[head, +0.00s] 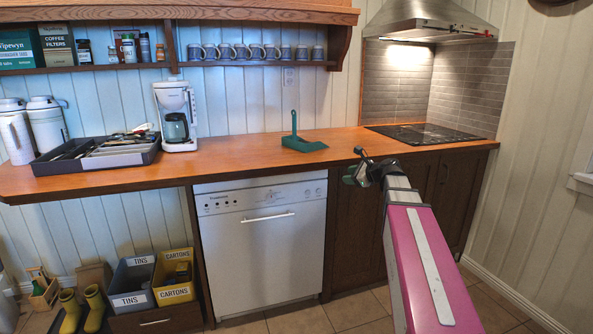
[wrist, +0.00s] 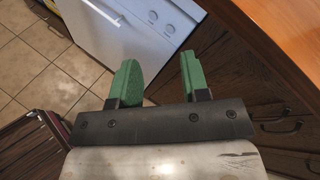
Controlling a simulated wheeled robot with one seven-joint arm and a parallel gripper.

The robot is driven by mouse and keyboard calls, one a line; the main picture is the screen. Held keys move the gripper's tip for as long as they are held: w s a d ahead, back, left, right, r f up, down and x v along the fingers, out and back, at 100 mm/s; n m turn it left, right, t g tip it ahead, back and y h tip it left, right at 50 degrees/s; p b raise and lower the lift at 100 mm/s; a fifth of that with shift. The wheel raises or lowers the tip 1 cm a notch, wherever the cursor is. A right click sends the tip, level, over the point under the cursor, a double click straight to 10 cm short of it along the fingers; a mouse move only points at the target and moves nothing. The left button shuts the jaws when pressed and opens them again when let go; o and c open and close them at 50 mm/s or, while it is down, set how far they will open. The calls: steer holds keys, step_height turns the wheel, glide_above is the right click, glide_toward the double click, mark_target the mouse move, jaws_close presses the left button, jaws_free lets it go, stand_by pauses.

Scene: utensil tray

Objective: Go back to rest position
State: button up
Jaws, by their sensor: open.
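My gripper (head: 360,170) is at the end of my pink and grey arm, in front of the dark cabinet doors and just below the counter's front edge in the head view. In the wrist view my gripper (wrist: 158,78) shows two green fingers set well apart, with nothing between them. It is open and empty. The wooden counter (head: 250,158) runs behind it. The white dishwasher (head: 264,245) stands to its left under the counter.
A utensil tray (head: 98,163), a coffee maker (head: 176,115) and a green dustpan (head: 301,142) stand on the counter. A black hob (head: 424,134) is at the right. Bins (head: 134,283) and yellow boots (head: 82,308) are on the left below. Tiled floor lies in front.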

steer(key=s+a+f+n+g+h, duration=0.1)
steer(key=s+f+n+g+h, duration=0.3)
steer(key=s+f+n, duration=0.6)
steer(key=s+a+f+n+g+h, duration=0.1)
steer(key=s+f+n+g+h, duration=0.4)
steer(key=s+f+n, duration=0.6)
steer(key=s+f+g, duration=0.1)
steer(key=s+f, duration=0.3)
steer(key=f, duration=0.8)
steer(key=shift+s+h, duration=0.3)
steer(key=shift+s, duration=0.1)
steer(key=shift+d, duration=0.1)
